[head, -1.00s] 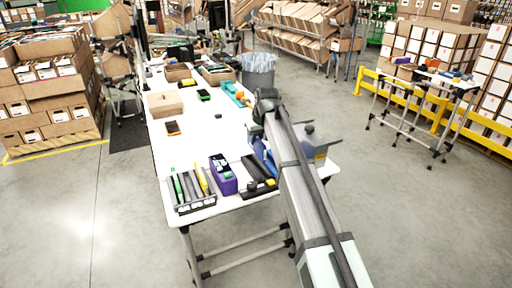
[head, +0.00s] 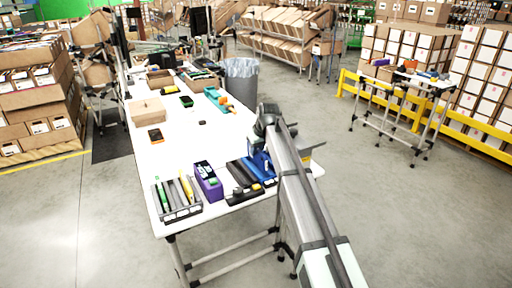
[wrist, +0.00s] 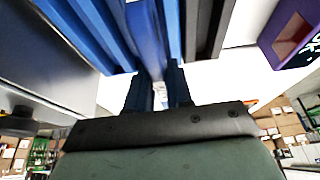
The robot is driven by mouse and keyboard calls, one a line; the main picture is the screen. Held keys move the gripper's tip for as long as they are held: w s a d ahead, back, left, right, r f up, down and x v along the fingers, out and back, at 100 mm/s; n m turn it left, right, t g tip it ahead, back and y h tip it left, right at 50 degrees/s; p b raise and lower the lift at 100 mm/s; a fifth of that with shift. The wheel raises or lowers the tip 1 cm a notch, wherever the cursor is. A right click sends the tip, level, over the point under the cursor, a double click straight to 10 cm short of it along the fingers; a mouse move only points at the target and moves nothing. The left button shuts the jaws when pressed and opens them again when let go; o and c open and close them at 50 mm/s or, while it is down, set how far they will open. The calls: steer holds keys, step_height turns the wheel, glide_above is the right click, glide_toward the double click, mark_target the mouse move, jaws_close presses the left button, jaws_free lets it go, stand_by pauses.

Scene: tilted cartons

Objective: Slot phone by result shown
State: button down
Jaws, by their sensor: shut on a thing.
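My gripper (wrist: 160,92) points down at the blue rack (wrist: 85,30) in the wrist view. The blue rack also shows in the head view (head: 266,172), partly behind my arm. A black-grey rack (head: 240,182) stands beside it, to the left. Left of that is a purple box (head: 208,183) with a dark face; in the wrist view the box (wrist: 290,35) bears white marks, cut off by the frame edge.
A grey rack (head: 177,196) with several upright slats, some green and yellow, stands at the table's front left corner. The middle of the white table (head: 190,145) is mostly clear.

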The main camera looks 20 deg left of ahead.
steer(key=shift+f, duration=1.65)
steer(key=shift+f, duration=0.3)
stand_by(0.4)
steer(key=c, duration=0.9)
jaws_free()
steer(key=shift+c, duration=0.2)
steer(key=v, duration=1.3)
steer(key=shift+s+d+r, duration=0.1)
steer(key=shift+d+r, duration=0.05)
steer(key=shift+r, duration=0.2)
step_height(320, 180, up, 7)
glide_above(257, 157)
steer(key=s+d, duration=0.2)
steer(key=d, duration=0.1)
steer(key=shift+d, duration=0.1)
